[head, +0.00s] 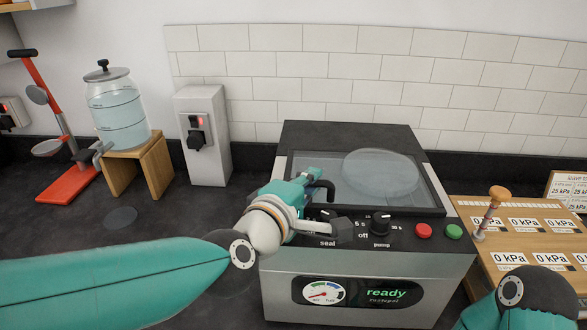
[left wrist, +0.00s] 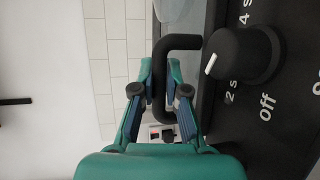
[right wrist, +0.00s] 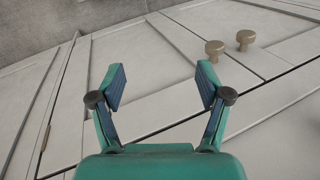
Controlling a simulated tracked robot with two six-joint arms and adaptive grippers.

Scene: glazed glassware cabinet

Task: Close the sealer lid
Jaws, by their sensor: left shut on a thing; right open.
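The sealer (head: 365,265) is a steel box with a black control panel on the counter. Its lid (head: 432,190), a dark frame around a clear window, lies flat or nearly flat over the top; I cannot tell whether a small gap is left. A round clear dome shows in the window. My left gripper (head: 316,186) is shut on the black lid handle (head: 328,186) at the lid's front left. In the left wrist view the handle (left wrist: 180,42) passes between the fingers. My right gripper (right wrist: 162,85) is open and empty, facing pale cabinet doors; its fingers are outside the head view.
The panel has a seal knob, partly behind my left gripper, a pump knob (head: 381,222), a red button (head: 424,230) and a green button (head: 454,231). A board of kPa labels (head: 520,225) lies to the right. A socket post (head: 205,135) and glass dispenser (head: 117,105) stand left.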

